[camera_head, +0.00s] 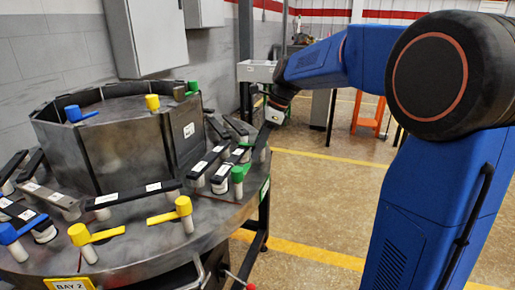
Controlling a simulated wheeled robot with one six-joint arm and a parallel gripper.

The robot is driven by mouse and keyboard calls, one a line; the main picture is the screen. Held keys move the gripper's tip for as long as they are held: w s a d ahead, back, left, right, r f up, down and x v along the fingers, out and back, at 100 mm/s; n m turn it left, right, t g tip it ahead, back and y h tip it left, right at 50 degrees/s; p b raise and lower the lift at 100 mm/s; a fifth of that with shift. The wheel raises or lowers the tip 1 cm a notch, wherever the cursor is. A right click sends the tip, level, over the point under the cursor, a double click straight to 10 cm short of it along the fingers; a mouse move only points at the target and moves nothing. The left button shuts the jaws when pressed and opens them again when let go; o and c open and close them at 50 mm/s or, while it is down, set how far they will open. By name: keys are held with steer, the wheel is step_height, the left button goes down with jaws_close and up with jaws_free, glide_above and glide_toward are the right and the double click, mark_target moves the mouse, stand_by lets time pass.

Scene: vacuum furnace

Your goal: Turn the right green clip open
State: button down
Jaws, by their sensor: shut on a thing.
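My gripper (264,136) points down at the right rim of the round grey furnace table (140,255). It is shut at the right green clip, whose green bar (244,147) shows just left of the jaws. The dark fingers hide most of this clip, so its exact angle is hard to tell. A second green clip (237,173) stands upright on a pale post in front and to the left, apart from my gripper. Another green clip (193,86) sits at the back of the raised furnace ring.
Yellow clips (183,206) and blue clips (8,234) stand around the table. Dark labelled bars (132,194) lie between the posts. The raised octagonal ring (110,150) blocks the middle. Open floor (315,195) lies right of the table.

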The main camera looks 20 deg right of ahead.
steer(key=c, duration=1.5)
jaws_free()
steer(key=v, duration=1.7)
steer(key=shift+r, duration=0.25)
